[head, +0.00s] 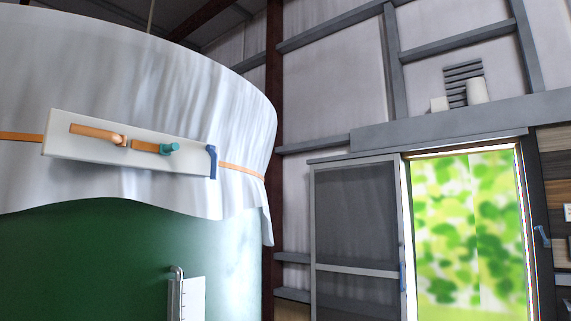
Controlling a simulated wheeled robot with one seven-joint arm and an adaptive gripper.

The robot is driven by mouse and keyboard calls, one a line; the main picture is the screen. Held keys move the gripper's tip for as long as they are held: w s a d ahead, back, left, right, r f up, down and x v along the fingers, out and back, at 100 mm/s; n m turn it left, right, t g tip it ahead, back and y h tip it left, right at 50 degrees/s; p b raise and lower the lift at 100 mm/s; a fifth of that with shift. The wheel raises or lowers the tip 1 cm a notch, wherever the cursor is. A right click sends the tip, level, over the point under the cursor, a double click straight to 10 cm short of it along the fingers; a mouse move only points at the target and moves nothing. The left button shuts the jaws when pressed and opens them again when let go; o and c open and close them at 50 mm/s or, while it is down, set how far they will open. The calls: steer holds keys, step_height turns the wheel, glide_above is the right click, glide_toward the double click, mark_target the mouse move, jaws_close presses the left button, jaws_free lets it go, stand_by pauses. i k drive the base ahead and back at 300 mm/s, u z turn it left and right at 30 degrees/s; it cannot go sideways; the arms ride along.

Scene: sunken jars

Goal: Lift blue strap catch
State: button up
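The blue strap catch (212,162) is a small dark blue upright piece at the right end of a white plate (75,140). The plate is on the side of a large round tank, over its pale cover. An orange strap (243,171) runs around the cover and meets the plate at both ends. On the plate are an orange bar-shaped handle (95,134) and a shorter orange piece with a teal knob (170,149). My gripper is not in view.
The tank's green wall (110,255) shows below the draped silvery cover (190,85). A white gauge-like fitting (192,298) stands out low on it. At right are a grey sliding door (355,225) and a bright opening (470,235). A ledge above holds small white objects.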

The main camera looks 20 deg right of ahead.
mark_target(209, 149)
steer(key=z, duration=3.1)
steer(key=k, duration=2.1)
steer(key=u, duration=1.9)
steer(key=i, duration=1)
steer(key=u, duration=0.05)
